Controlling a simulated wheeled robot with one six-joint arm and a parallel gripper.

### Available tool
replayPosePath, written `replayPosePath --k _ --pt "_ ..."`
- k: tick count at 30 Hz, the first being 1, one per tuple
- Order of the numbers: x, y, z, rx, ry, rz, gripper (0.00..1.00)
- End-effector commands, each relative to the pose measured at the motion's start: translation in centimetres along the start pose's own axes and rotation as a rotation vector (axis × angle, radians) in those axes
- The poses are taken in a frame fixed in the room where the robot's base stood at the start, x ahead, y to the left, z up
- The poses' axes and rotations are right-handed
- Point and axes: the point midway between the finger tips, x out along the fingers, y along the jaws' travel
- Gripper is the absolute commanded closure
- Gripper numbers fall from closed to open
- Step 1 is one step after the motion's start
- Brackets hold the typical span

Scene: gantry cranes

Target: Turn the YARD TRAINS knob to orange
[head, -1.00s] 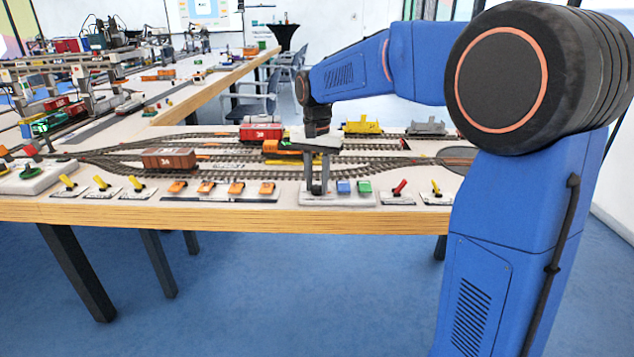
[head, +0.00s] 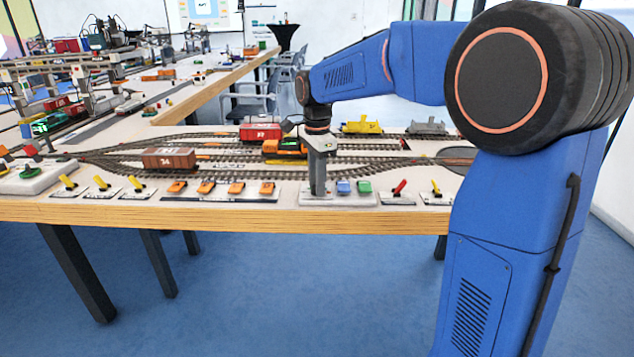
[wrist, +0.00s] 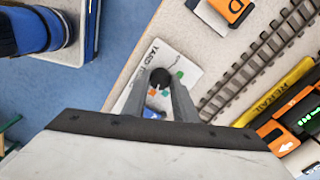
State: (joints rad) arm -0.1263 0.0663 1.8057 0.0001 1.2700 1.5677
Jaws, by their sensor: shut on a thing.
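The YARD TRAINS panel is a pale plate (wrist: 188,69) at the table's front edge; it also shows in the head view (head: 325,203). Only part of its lettering is readable in the wrist view. The dark round knob (wrist: 160,76) sits between the fingertips of my gripper (wrist: 161,82), which is shut on it. Small orange and green marks show by the knob, partly hidden by the fingers. Which mark the knob points to I cannot tell. In the head view my gripper (head: 318,191) points straight down at the panel's left part and hides the knob.
A blue button (head: 343,187) and a green button (head: 364,186) stand right of my gripper. Orange switches (head: 237,188) line the left, a red lever (head: 399,187) the right. Tracks with an orange locomotive (head: 283,147) and a brown wagon (head: 169,159) lie behind.

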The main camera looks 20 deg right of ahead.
Motion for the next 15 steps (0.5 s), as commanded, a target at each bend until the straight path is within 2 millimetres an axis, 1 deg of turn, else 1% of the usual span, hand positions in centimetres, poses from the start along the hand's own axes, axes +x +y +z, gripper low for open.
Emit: replayPosePath --k 6,15 --pt "-0.13 -0.09 -0.04 0.070 0.001 -0.004 0.97" --pt "-0.14 -0.09 -0.04 0.096 0.001 -0.004 0.97"
